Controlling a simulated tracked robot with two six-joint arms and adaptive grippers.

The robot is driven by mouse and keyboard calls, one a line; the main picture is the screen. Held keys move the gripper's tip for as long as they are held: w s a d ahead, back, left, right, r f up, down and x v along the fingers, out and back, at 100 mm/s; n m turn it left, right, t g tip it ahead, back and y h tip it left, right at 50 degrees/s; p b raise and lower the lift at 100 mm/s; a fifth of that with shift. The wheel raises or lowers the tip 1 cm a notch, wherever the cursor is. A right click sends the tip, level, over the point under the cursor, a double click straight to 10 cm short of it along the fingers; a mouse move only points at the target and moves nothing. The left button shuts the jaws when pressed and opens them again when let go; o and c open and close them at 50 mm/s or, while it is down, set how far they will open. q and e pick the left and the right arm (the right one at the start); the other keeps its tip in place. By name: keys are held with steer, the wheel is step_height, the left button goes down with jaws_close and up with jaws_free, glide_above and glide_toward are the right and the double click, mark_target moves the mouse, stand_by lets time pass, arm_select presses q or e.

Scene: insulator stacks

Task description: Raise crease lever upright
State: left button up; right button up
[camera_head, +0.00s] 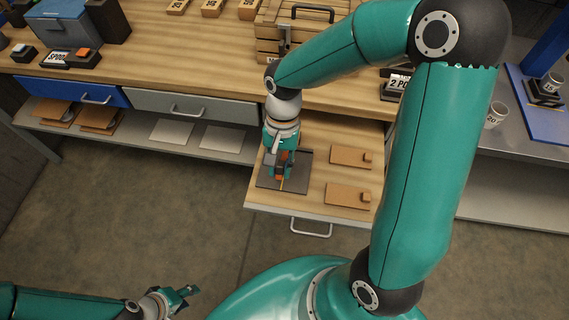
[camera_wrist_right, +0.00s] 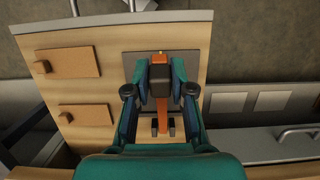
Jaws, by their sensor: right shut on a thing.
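The crease lever (camera_wrist_right: 165,104) is orange with a dark block, and it sits on a dark grey plate (camera_head: 297,184) on the pulled-out wooden drawer board. My right gripper (camera_head: 281,173) points down over the plate and is shut on the lever. In the right wrist view my right gripper's fingers (camera_wrist_right: 161,88) stand on both sides of the lever. The lever's exact tilt is hard to tell, as the gripper hides part of it. My left gripper (camera_head: 183,294) is low at the left, over the floor and away from the bench; its opening is too small to judge.
Two flat brown pieces with small knobs lie on the drawer board, an upper one (camera_head: 350,156) and a lower one (camera_head: 347,195). A drawer handle (camera_head: 310,228) juts from the front. A wooden crate (camera_head: 300,28) stands on the bench behind. The floor at left is clear.

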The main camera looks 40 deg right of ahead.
mark_target(283, 158)
steer(key=shift+w+d+r+p, duration=0.3)
steer(key=shift+w+r, duration=0.05)
steer(key=shift+r, duration=0.3)
steer(key=shift+w+d+r+p, duration=0.2)
steer(key=shift+d+r+p, duration=0.05)
steer(key=shift+r+p, duration=0.15)
steer(key=shift+w+d+r+p, duration=0.2)
steer(key=shift+r+p, duration=0.2)
steer(key=shift+w+d+r, duration=0.2)
steer(key=shift+w+d+r+p, duration=0.65)
steer(key=shift+d+r+p, duration=0.15)
steer(key=shift+p, duration=0.25)
steer(key=shift+r, duration=0.1)
